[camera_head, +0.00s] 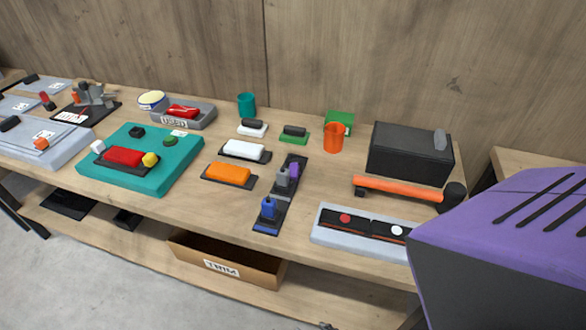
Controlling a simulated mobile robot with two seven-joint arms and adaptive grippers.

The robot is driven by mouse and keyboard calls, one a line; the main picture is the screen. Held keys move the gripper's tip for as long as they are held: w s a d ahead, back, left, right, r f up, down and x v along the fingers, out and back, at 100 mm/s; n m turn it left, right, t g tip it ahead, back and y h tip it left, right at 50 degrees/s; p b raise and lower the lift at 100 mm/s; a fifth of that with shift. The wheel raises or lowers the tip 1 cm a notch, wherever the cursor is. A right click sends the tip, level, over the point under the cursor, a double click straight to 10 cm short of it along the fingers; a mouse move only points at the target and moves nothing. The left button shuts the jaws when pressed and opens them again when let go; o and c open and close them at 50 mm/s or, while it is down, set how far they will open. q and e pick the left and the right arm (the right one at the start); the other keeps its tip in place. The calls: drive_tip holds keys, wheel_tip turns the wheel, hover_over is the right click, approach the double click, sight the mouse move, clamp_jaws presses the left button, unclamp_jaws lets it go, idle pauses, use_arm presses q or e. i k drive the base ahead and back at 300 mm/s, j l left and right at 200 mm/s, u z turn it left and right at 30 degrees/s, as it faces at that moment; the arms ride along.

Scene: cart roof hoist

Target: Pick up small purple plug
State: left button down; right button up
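The small purple plug (294,170) stands at the far end of a narrow dark strip (279,208) on the wooden table. A grey plug (282,178) stands close beside it, toward the front left. A blue plug (268,208) stands near the strip's front end. Whether the purple plug sits in a socket is too small to tell. Neither of my grippers is in view.
An orange block (229,173) and a white block (244,150) lie left of the strip. A grey tray (347,236) and an orange bar (397,188) lie right. A black box (409,150) stands behind. Bare tabletop separates strip and bar.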

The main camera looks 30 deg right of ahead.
sight(294, 167)
drive_tip(key=z, duration=1.25)
